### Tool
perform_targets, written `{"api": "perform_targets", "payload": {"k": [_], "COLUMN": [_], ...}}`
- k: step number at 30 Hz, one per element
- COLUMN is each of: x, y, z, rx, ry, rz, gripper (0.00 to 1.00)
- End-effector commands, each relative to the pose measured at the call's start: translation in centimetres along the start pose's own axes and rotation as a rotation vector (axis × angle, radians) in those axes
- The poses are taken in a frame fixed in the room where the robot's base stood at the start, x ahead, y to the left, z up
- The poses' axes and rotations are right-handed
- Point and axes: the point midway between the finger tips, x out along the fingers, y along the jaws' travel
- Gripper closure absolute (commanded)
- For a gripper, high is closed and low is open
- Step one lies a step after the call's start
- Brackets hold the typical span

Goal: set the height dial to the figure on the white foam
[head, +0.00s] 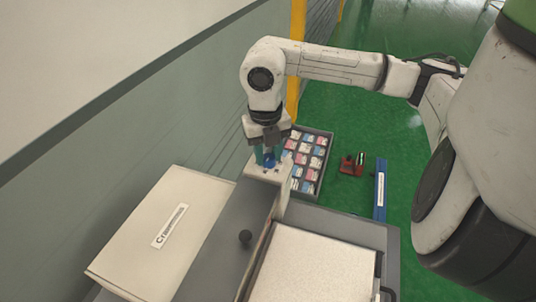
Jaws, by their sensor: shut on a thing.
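My gripper (268,158) points down at the far end of the grey machine beam. It is shut on a small blue knob (269,159), which looks like the height dial, on top of a pale box (261,173). The fingers partly hide the knob, and any scale or setting on it is too small to read. The white foam (315,268) lies flat at the lower right of the view, beside the grey beam. No figure can be made out on the part of the foam that shows.
A dark tray (327,158) of small coloured packets lies behind the machine. A red device (351,164) and a blue bar (381,190) are on the green floor. A white labelled panel (150,225) is at left, near the wall.

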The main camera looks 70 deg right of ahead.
Motion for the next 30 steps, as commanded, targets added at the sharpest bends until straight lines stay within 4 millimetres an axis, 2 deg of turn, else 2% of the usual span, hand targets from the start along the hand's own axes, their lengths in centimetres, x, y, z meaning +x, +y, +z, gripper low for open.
{"api": "perform_targets", "payload": {"k": [9,30], "x": [0.84,0.30], "y": [0.03,0.16], "z": [0.07,-0.11], "rx": [-0.230,-0.832], "ry": [-0.015,-0.038], "rz": [-0.003,0.000], "gripper": [0.96,0.96]}}
